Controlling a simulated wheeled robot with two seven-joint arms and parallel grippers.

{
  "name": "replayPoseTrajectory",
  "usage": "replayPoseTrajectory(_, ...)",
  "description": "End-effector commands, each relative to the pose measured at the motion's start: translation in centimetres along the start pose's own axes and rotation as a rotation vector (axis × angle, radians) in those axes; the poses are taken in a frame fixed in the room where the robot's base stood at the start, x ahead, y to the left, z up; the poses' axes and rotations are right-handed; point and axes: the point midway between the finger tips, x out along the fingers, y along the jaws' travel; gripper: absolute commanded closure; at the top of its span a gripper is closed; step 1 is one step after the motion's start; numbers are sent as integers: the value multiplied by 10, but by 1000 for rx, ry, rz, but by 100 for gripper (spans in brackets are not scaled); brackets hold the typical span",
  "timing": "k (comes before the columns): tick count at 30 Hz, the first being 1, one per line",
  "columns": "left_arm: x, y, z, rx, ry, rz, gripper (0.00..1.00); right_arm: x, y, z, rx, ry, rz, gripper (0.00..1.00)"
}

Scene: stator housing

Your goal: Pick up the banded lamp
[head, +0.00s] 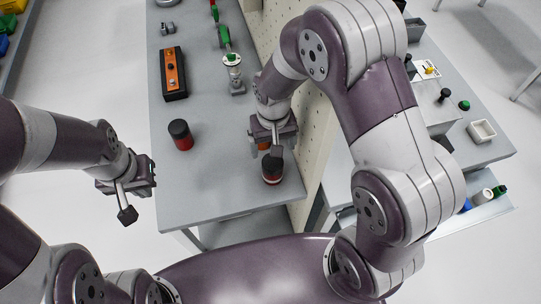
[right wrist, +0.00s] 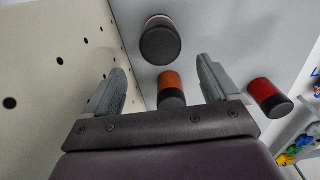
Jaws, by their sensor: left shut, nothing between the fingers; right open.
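The banded lamp (head: 272,168) seems to be the cylinder with dark, red and pale bands near the table's front right; it also shows in the right wrist view (right wrist: 160,42), beyond the fingertips. An orange lamp with a dark top (right wrist: 172,88) appears between the open fingers of my right gripper (right wrist: 165,80), apparently untouched. In the head view my right gripper (head: 275,146) hangs over the orange lamp (head: 263,145), mostly hiding it, just behind the banded lamp. My left gripper (head: 127,213) is shut and empty, off the table's left edge.
A red lamp with a black top (head: 181,136) stands to the left on the grey table (head: 215,190); it shows in the right wrist view too (right wrist: 267,97). A pegboard panel (head: 312,130) rises close along the right side. An orange-and-black box (head: 173,74) lies farther back. The middle is clear.

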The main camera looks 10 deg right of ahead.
Motion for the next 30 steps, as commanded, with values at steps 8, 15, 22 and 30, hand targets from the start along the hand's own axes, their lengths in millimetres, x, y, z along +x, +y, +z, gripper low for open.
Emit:
replayPoseTrajectory(8, -9, 0, -1, 0, 0, 0, 100, 45, 0, 0, 0, -1, 0, 12)
replayPoseTrajectory(15, -22, 0, -3, 0, 1, 0, 100, 88, 0, 3, 0, -2, 0, 12)
replayPoseTrajectory(22, -22, 0, -3, 0, 0, 0, 100, 98, 0, 3, 0, 2, 0, 12)
replayPoseTrajectory(30, -22, 0, -3, 0, 0, 0, 100, 98, 0, 3, 0, 2, 0, 70)
